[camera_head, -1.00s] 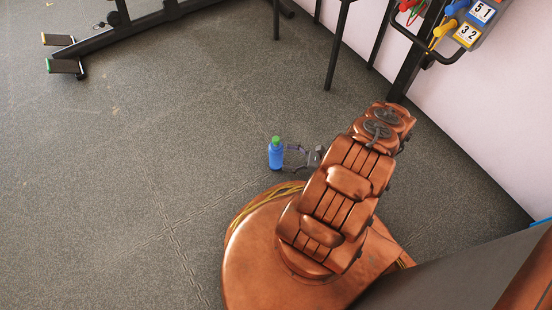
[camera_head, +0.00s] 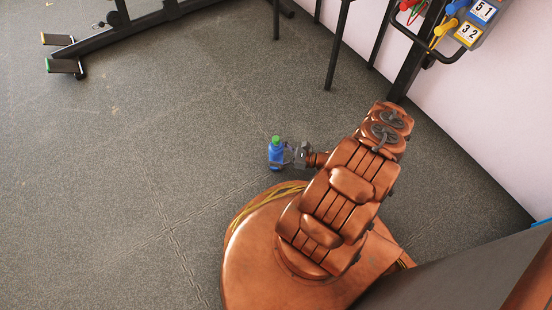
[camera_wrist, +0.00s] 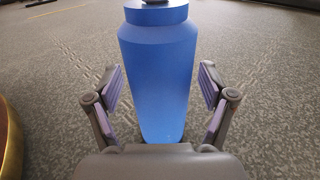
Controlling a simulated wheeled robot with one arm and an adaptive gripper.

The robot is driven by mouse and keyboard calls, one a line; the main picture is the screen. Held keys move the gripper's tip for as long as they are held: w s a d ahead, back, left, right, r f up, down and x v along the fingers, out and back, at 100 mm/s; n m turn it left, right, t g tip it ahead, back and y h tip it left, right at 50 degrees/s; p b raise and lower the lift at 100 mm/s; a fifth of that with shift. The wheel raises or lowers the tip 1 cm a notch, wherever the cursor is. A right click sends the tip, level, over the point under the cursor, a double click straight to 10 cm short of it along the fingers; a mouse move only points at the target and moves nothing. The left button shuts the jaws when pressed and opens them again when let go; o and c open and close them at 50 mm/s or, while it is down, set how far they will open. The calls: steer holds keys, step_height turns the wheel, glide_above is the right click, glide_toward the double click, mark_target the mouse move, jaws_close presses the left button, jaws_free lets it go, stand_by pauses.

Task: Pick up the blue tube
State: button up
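The blue tube (camera_head: 276,156) is a bottle-shaped cylinder with a green cap, upright just left of my gripper (camera_head: 284,154) in the head view. In the wrist view the blue tube (camera_wrist: 158,75) fills the middle, its top cut off by the frame edge. My gripper (camera_wrist: 161,78) has one finger on each side of the tube. Narrow gaps show between the finger pads and the tube, so it is open around it. The tube's lowest part is hidden behind the gripper's palm in the wrist view.
Grey floor (camera_head: 130,200) is clear to the left of the tube. A black metal frame (camera_head: 130,25) stands at the upper left. Black legs (camera_head: 335,50) and a rack with coloured handles (camera_head: 450,25) stand at the upper right, by a pale wall (camera_head: 480,110).

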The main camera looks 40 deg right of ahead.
steer(key=c, duration=1.3)
